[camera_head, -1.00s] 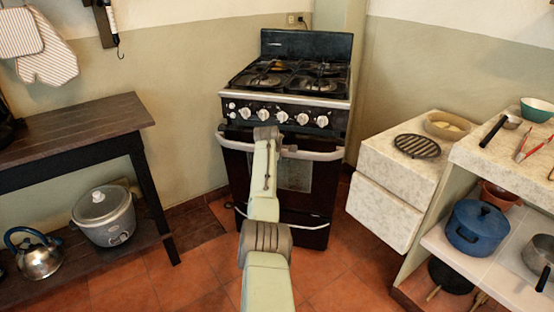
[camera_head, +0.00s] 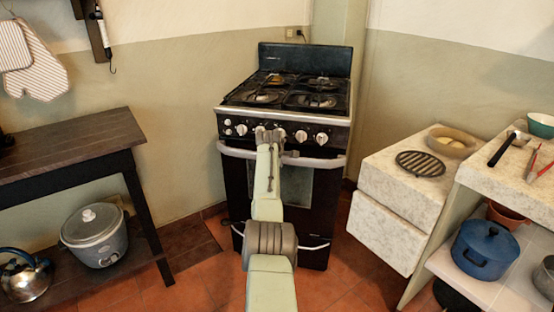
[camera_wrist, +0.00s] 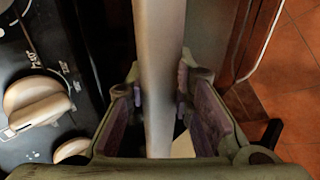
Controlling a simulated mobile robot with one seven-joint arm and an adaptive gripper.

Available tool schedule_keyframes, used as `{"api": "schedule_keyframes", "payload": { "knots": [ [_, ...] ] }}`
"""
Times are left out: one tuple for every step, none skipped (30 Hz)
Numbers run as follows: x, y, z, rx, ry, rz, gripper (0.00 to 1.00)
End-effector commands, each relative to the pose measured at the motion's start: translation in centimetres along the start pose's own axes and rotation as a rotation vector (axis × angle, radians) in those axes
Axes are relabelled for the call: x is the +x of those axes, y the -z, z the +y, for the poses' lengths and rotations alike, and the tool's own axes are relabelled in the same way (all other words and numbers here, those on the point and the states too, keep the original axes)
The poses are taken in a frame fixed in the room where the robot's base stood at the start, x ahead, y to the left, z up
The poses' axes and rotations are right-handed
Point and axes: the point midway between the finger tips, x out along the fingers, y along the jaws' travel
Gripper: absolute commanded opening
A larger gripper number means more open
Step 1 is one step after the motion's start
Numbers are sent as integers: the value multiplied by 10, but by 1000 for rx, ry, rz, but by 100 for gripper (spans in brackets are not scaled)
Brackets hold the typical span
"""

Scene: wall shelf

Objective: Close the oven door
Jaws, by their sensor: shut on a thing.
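The black oven (camera_head: 285,125) stands against the back wall, with its dark door (camera_head: 237,185) below the knob panel. The door is upright or nearly so; I cannot tell if it sits flush. The pale door handle (camera_head: 318,161) runs across its top. In the wrist view the handle (camera_wrist: 160,45) passes between the two fingers of my gripper (camera_wrist: 158,85), which is shut on it.
Oven knobs (camera_wrist: 38,100) lie close to the left of my gripper in the wrist view. A dark table (camera_head: 75,148) stands at the left. A pale stone counter (camera_head: 395,185) stands at the right. Red tiled floor (camera_head: 205,290) is open in front.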

Motion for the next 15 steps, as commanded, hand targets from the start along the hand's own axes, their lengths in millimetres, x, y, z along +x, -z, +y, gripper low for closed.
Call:
{"api": "schedule_keyframes", "payload": {
  "knots": [
    [0, 2, 0, -1, -5, 3, 23],
    [0, 2, 0, -1, -5, 3, 25],
    [0, 1, 0, -1, -5, 3, 27],
    [0, 1, 1, -1, -5, 3, 29],
    [0, 1, 1, 0, -5, 2, 31],
    [0, 1, 1, 0, -5, 2, 31],
    [0, 1, 1, 0, -5, 2, 31],
    [0, 1, 1, 0, -5, 2, 31],
    [0, 1, 1, 0, -5, 2, 31],
    [0, 1, 1, 0, -5, 2, 31],
    [0, 1, 1, 0, -5, 2, 31],
    [0, 1, 1, 0, -5, 2, 31],
    [0, 1, 1, 0, -5, 2, 31],
    [-1, 1, 1, 0, -5, 1, 31],
    [-1, 1, 2, 0, -5, 1, 31]
  ]
}}
